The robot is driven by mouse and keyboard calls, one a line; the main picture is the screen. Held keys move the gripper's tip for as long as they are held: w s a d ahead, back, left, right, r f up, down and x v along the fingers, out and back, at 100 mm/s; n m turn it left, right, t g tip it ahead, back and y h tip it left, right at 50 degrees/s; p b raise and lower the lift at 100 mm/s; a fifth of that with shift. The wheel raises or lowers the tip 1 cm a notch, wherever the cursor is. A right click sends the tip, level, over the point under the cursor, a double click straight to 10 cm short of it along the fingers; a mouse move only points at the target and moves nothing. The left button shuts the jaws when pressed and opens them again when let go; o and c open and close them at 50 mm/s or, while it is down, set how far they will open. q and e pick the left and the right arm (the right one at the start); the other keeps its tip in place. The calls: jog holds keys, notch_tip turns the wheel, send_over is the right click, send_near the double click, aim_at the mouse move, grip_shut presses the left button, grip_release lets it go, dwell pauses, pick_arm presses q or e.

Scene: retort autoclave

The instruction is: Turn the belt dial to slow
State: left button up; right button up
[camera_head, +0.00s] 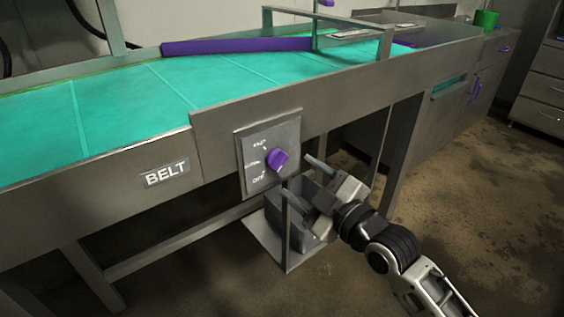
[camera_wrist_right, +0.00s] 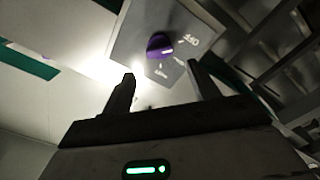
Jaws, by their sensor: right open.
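The belt dial is a purple knob (camera_head: 278,159) on a grey panel (camera_head: 288,133) fixed to the conveyor's front. White labels stand left of the knob; the bottom one reads OFF, and the others are too small to read surely. The knob also shows in the right wrist view (camera_wrist_right: 159,45), with a pale mark on its right side; I cannot tell which label it points to. My right gripper (camera_head: 298,178) is open and empty, just right of and below the knob, apart from it. In its wrist view the fingers (camera_wrist_right: 161,76) point toward the panel. My left gripper is not in view.
The conveyor has a green belt (camera_head: 120,100) with a purple bar (camera_head: 235,46) along its far side. A BELT sign (camera_head: 166,173) is left of the panel. A grey box (camera_head: 300,228) and frame legs stand below. A green cup (camera_head: 486,19) is at the back right. Floor at right is clear.

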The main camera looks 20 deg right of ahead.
aim_at(281, 163)
jog(key=x, duration=0.6)
jog(key=shift+w+a, duration=0.15)
jog(key=shift+w, duration=0.25)
jog(key=c, duration=1)
